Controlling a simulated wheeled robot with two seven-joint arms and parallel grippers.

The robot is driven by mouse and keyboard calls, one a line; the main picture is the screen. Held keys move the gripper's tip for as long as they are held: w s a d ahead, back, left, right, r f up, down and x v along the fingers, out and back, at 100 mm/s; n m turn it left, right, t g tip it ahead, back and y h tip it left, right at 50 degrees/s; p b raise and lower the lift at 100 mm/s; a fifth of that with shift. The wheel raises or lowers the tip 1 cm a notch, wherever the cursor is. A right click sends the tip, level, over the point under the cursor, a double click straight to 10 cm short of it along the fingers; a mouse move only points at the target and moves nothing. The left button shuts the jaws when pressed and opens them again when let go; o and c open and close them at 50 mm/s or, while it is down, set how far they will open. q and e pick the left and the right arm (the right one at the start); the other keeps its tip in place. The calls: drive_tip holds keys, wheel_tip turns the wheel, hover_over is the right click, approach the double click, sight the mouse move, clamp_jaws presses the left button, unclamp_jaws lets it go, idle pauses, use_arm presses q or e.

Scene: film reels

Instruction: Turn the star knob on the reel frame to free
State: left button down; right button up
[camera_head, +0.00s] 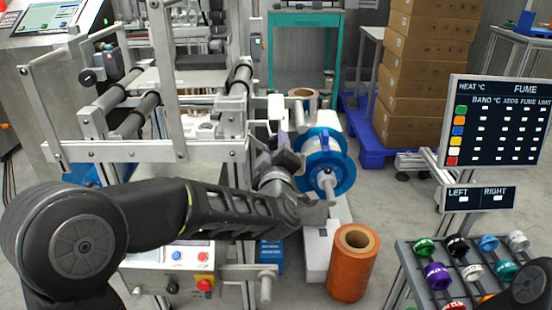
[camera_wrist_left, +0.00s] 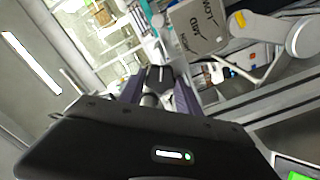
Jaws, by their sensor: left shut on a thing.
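The reel frame (camera_head: 225,150) is a grey metal structure with rollers at the centre left. A blue-flanged reel (camera_head: 345,175) sits on a shaft at its right side. My left gripper (camera_head: 287,160) is up against the frame just left of the blue reel. In the left wrist view my left gripper (camera_wrist_left: 158,95) has its two dark fingers closed on a small dark part, apparently the star knob (camera_wrist_left: 159,75). The knob is mostly hidden by the fingers there, and I cannot make out its setting. My right gripper is out of view.
An orange roll (camera_head: 352,275) stands below the blue reel. A rack of coloured spools (camera_head: 418,270) and a sign with a table of values (camera_head: 500,120) are at the right. Cardboard boxes (camera_head: 425,75) are stacked behind. A control box with buttons (camera_head: 180,262) is below the frame.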

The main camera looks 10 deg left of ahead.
use_arm(q)
drive_tip(key=n+b, duration=0.5)
drive_tip(key=shift+f+n+b, duration=0.4)
drive_tip(key=n+b, duration=0.3)
drive_tip(key=shift+n+b, duration=0.85)
drive_tip(key=shift+n, duration=0.35)
drive_tip(key=n, duration=0.3)
drive_tip(key=shift+r+b, duration=0.15)
drive_tip(key=shift+b, duration=0.2)
drive_tip(key=n, duration=0.4)
drive_tip(key=shift+d, duration=0.1)
drive_tip(key=shift+n, duration=2)
